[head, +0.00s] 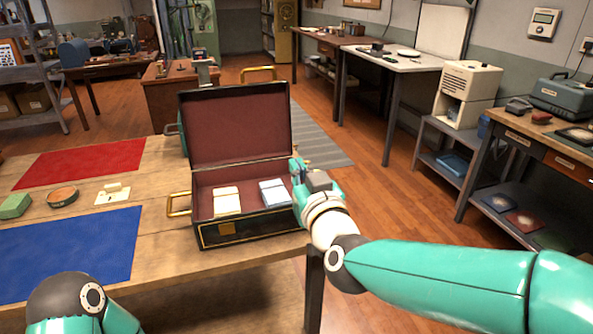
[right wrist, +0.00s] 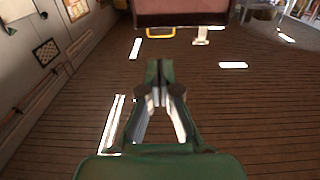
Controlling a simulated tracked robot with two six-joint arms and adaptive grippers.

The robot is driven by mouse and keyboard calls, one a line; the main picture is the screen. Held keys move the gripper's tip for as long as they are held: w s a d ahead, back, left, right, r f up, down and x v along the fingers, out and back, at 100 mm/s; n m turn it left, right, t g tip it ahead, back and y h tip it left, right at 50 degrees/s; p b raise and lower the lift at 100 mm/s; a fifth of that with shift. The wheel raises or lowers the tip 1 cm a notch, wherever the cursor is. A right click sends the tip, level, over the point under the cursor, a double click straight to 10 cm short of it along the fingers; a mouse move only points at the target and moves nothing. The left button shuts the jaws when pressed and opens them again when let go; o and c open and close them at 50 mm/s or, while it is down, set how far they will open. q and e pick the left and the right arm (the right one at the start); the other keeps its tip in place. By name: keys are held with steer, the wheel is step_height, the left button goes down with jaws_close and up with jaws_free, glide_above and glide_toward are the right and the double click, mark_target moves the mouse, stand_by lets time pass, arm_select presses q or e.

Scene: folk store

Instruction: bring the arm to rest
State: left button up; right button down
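My right arm comes in from the right in the head view, and its gripper (head: 296,168) is at the right edge of the open case (head: 222,234), partly covering that edge. Whether it touches the case cannot be told. In the right wrist view the two fingers (right wrist: 157,66) meet at their tips with nothing between them. The dark case has a red lining and its lid stands raised. A cream stack (head: 227,201) and a light blue stack (head: 273,192) lie inside. Of my left arm only a joint and link show at the bottom left; its gripper is out of view.
A shelved bench (head: 510,150) stands at right. Wooden floor lies between.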

steer(key=w+d+f+m+g+h+p, duration=0.1)
steer(key=w+d+f+g+h+p, duration=0.1)
steer(key=w+d+f+p, duration=0.35)
steer(key=s+d+f+g+h+p, duration=0.15)
steer(key=d+f, duration=0.25)
steer(key=f, duration=0.5)
steer(key=s+d+f+g+p, duration=0.1)
steer(key=s+d+f+g, duration=0.25)
steer(key=f, duration=0.55)
steer(key=s+d+f+m+g+p, duration=0.25)
steer(key=s+f+g, duration=0.25)
steer(key=s+f, duration=0.85)
steer(key=s+a+f+m+g+y, duration=0.1)
steer(key=s+f+g, duration=0.1)
steer(key=s, duration=0.6)
steer(key=s+a+f+m+g+y, duration=0.1)
steer(key=s+a+f+g, duration=0.1)
steer(key=s, duration=0.5)
steer(key=shift+s+a+f+g+p, duration=0.15)
steer(key=shift+s+a+g+p, duration=0.15)
steer(key=shift+s+p, duration=0.15)
